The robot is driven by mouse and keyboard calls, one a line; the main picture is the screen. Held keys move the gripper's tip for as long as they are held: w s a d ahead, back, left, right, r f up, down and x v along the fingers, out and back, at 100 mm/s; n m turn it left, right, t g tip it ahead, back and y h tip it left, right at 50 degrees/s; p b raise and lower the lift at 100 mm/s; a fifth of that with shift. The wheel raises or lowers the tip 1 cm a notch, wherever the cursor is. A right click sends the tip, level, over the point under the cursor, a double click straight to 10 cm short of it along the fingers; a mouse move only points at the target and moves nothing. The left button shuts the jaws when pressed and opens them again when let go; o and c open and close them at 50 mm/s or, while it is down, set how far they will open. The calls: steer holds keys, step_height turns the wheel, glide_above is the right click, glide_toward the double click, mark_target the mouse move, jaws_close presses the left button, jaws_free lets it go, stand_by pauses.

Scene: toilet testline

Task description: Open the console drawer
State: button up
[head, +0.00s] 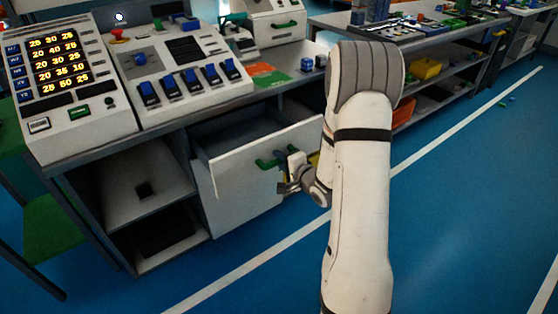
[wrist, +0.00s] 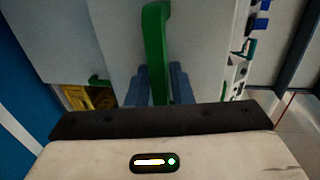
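The console drawer (head: 235,185) has a pale grey front and stands pulled out from the console, with its dark inside showing from above. Its green handle (head: 268,163) is on the front face, partly hidden by my gripper. My gripper (head: 284,172) is at the handle. In the wrist view the green handle (wrist: 156,45) runs between the two blue-grey fingers of my gripper (wrist: 160,78). The fingers lie close against both sides of the handle and appear shut on it.
The console top carries a number display panel (head: 62,70) and a panel with blue switches (head: 190,85). Open compartments (head: 145,190) are left of the drawer. A yellow bin (head: 426,68) sits on a shelf at the right.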

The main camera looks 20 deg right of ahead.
steer(key=p+v, duration=0.1)
steer(key=v, duration=0.6)
steer(key=shift+s, duration=0.3)
steer(key=shift+d+r, duration=0.15)
steer(key=shift+r, duration=0.05)
steer(key=s+r+n+g+h+p, duration=0.3)
steer(key=r+n+g+h+p, duration=0.55)
steer(key=r, duration=0.75)
steer(key=s+a+r+n+g+y+p, duration=0.2)
steer(key=s+a+r+n+p, duration=0.1)
steer(key=s+r, duration=0.4)
steer(key=s+a+r+n+g+y+p, duration=0.2)
steer(key=s+a+r+p, duration=0.4)
steer(key=s, duration=0.6)
steer(key=shift+s+a+r+n+p, duration=0.3)
steer(key=shift+a+r+n, duration=0.15)
steer(key=shift+r, duration=0.45)
steer(key=shift+w, duration=0.15)
